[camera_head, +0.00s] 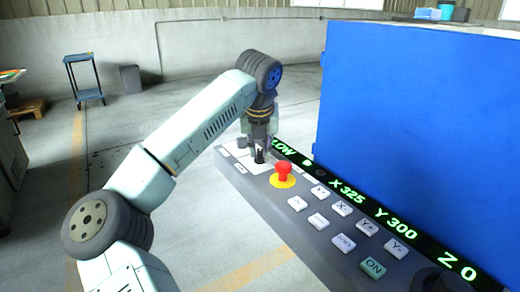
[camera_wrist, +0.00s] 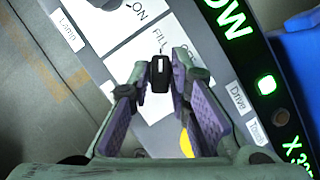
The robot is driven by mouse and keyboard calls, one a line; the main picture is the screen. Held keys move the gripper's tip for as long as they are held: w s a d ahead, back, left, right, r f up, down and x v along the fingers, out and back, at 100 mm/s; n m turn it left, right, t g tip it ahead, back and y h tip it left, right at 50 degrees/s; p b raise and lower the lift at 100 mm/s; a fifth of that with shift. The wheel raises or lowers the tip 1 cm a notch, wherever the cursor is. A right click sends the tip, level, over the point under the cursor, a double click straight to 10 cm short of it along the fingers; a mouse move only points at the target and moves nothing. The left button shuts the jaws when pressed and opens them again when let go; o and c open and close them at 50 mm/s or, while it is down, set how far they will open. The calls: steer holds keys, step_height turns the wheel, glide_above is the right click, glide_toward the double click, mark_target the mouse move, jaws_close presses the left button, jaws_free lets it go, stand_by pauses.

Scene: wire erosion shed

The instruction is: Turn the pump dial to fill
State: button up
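The pump dial (camera_wrist: 160,76) is a small black knob with a white mark, on a white plate (camera_wrist: 122,62) of the control panel. In the wrist view the mark runs roughly up the picture, with the word FILL above it; another label to the right is partly hidden by a finger. My gripper (camera_wrist: 159,80) is open, with one purple-padded finger on each side of the dial. A narrow gap seems to show on both sides; contact is unclear. In the head view my gripper (camera_head: 259,146) points down over the dial (camera_head: 259,157) at the panel's far end.
The grey panel (camera_head: 300,240) carries a red emergency button (camera_head: 283,170) on a yellow base close to my gripper, several keys, and a green ON key (camera_head: 373,267). A lit display strip (camera_head: 345,192) and a big blue cabinet (camera_head: 420,130) stand behind. Open floor lies left.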

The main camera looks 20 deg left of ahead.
steer(key=o, duration=0.3)
steer(key=v, duration=1.2)
